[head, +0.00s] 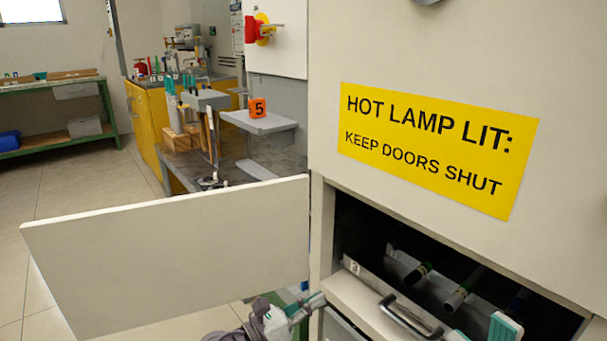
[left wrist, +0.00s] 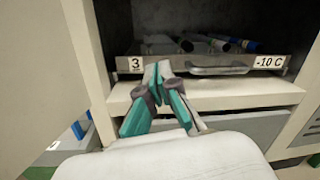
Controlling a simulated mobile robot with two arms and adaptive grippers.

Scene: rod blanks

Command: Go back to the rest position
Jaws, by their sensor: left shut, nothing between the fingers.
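My left gripper (head: 318,299) is at the bottom middle of the head view, in front of the cabinet. In the left wrist view its teal-and-grey fingers (left wrist: 158,68) meet at the tips with nothing between them. They are in front of the shelf, just short of tray 3 in the picture, and clear of its handle (left wrist: 218,70). Teal and white parts at the bottom right of the head view look like my right gripper (head: 482,331), mostly cut off; its jaw state is unclear.
The cabinet compartment is open, its pale door (head: 170,255) swung out left. Tray 3 (left wrist: 190,62), also labelled -10 C, holds several rods (head: 458,297). A yellow sign (head: 435,148) reads "HOT LAMP LIT: KEEP DOORS SHUT". A bench with tools (head: 190,105) stands behind. Floor at far left is clear.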

